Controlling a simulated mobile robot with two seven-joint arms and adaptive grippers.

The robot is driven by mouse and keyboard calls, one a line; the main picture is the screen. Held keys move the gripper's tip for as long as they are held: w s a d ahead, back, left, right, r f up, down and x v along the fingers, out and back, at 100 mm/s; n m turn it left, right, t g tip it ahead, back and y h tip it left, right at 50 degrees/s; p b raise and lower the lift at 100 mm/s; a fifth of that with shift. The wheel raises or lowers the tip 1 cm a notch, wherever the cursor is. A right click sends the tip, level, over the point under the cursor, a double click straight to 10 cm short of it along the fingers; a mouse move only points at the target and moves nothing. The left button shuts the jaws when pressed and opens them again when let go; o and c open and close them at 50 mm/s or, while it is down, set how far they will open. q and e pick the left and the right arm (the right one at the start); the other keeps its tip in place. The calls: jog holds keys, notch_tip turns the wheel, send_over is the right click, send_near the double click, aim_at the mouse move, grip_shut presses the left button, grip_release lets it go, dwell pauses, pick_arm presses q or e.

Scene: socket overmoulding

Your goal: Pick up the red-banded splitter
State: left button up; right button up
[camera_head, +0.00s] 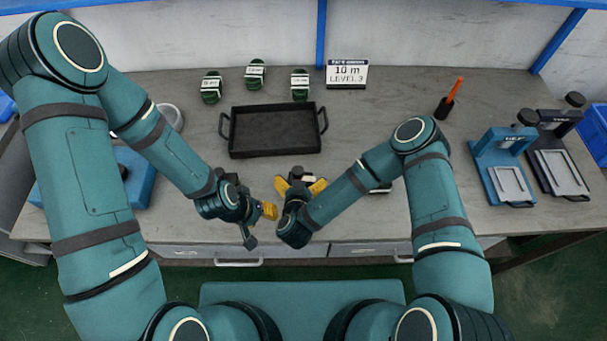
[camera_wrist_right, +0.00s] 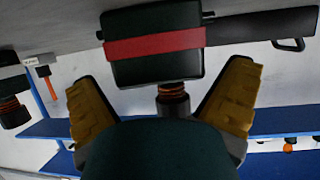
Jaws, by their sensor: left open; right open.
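The red-banded splitter (camera_wrist_right: 150,48) is a dark box with a red band across it, with a short ribbed stem on one side. In the right wrist view it lies just beyond the spread yellow fingers of my right gripper (camera_wrist_right: 162,78), with its stem between them. In the head view my right gripper (camera_head: 301,184) is low over the table's front part and open. The splitter is mostly hidden there. My left gripper (camera_head: 266,211) is open, empty as far as I can see, near the front edge, left of the right one.
A black tray (camera_head: 275,153) lies behind the grippers. An orange-handled tool (camera_head: 449,97) and blue (camera_head: 508,182) and black (camera_head: 560,170) presses stand at right. The table between tray and presses is mostly clear.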

aim_at(300, 174)
jog(key=shift+s+r, duration=0.1)
jog(key=c, duration=1.1)
notch_tip(300, 174, up, 10)
jog(key=shift+p, duration=0.75)
pick_arm(q)
jog(key=shift+r, duration=0.85)
pick_arm(e)
jog(key=shift+o, duration=0.6)
jog(key=shift+c, duration=0.9)
